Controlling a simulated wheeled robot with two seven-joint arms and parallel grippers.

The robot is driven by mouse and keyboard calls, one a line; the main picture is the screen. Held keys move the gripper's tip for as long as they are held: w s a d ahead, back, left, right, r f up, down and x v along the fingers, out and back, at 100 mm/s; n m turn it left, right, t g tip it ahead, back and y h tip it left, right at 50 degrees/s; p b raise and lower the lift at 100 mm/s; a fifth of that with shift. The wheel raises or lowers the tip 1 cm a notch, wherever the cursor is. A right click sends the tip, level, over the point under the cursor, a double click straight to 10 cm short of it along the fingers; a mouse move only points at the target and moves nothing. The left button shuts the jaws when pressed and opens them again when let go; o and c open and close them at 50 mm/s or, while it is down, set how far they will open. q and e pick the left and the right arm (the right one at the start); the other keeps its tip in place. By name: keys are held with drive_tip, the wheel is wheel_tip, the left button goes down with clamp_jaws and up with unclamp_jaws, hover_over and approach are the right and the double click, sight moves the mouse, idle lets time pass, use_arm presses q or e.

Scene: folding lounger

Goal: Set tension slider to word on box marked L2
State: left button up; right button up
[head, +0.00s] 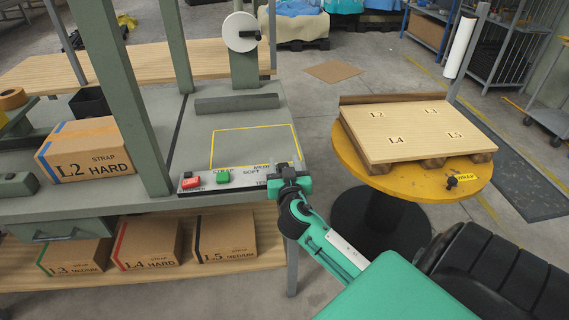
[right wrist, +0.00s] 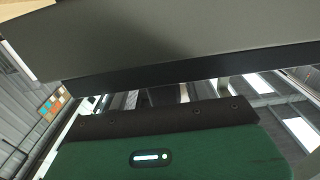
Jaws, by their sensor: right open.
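The box marked L2 (head: 87,150) stands on the bench at the left in the head view and reads STRAP HARD. The control panel (head: 240,178) runs along the bench's front edge. Its readable words are STRAP, SOFT, part of MEDIUM and the start of TENSION; the right end is covered by my right gripper. I cannot make out the slider knob. My right gripper (head: 289,181) is open at the panel's right end; whether it touches anything is unclear. In the right wrist view its green body (right wrist: 180,155) lies below a grey slab. My left gripper is out of view.
A red button (head: 190,181) and a green button (head: 222,177) sit on the panel. Boxes L3 (head: 75,256), L4 (head: 148,243) and L5 (head: 224,240) stand on the lower shelf. A yellow round table (head: 440,190) with a wooden board (head: 415,128) stands at the right.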

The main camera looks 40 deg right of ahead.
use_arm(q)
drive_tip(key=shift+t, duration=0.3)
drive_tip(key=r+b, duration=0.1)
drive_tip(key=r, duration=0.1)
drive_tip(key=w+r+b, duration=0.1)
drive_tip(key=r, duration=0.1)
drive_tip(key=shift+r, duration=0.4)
use_arm(e)
drive_tip(key=v, duration=1.3)
drive_tip(key=shift+s, duration=0.2)
